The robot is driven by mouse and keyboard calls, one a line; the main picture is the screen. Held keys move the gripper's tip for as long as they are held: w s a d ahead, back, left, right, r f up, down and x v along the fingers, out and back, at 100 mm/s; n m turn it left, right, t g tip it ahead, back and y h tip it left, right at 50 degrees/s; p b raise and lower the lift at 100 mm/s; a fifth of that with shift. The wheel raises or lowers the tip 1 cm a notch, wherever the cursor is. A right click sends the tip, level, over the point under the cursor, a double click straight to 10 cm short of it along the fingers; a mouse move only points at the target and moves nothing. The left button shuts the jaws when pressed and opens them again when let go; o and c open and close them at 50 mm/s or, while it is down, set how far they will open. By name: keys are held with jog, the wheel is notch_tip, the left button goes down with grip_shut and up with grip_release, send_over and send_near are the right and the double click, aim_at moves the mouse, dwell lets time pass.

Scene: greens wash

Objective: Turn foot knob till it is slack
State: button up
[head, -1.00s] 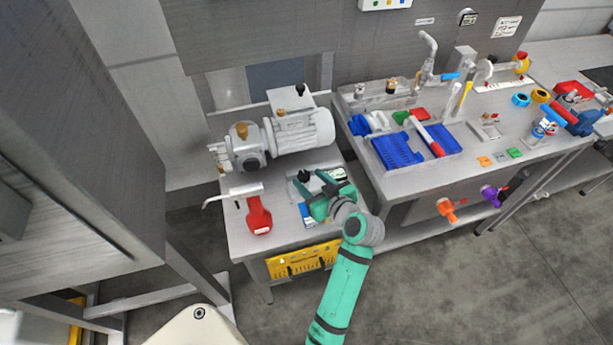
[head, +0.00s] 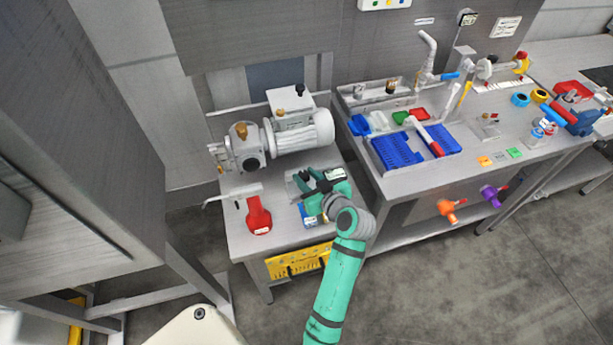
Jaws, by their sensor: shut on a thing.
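My teal gripper (head: 308,183) is over the right part of the small steel bench (head: 240,240), reaching in from the front. Its jaws are shut on a small dark knob, which I take to be the foot knob. The fingers and wrist cover most of the knob, so how tight or slack it is cannot be seen. A grey metal plate or bracket lies under and beside the fingers, partly hidden by them.
A pale motor pump (head: 300,132) stands behind the gripper. The sink bench (head: 400,183) with blue racks is to the right.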

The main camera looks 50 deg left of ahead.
jog(key=shift+d, duration=0.1)
jog(key=m+t, duration=0.1)
jog(key=m+t+h, duration=0.1)
jog(key=m+t, duration=0.1)
jog(key=shift+s+h, duration=0.25)
jog(key=shift+h, duration=0.05)
jog(key=m+t+h, duration=0.2)
jog(key=m+t, duration=0.1)
jog(key=shift+s+a, duration=0.1)
jog(key=shift+a, duration=0.1)
jog(key=shift+m+t+h, duration=0.4)
jog(key=shift+m+h, duration=0.2)
jog(key=shift+m+t, duration=0.3)
jog(key=shift+a, duration=0.1)
jog(key=o, duration=1)
jog(key=shift+h, duration=0.3)
jog(key=shift+o, duration=0.2)
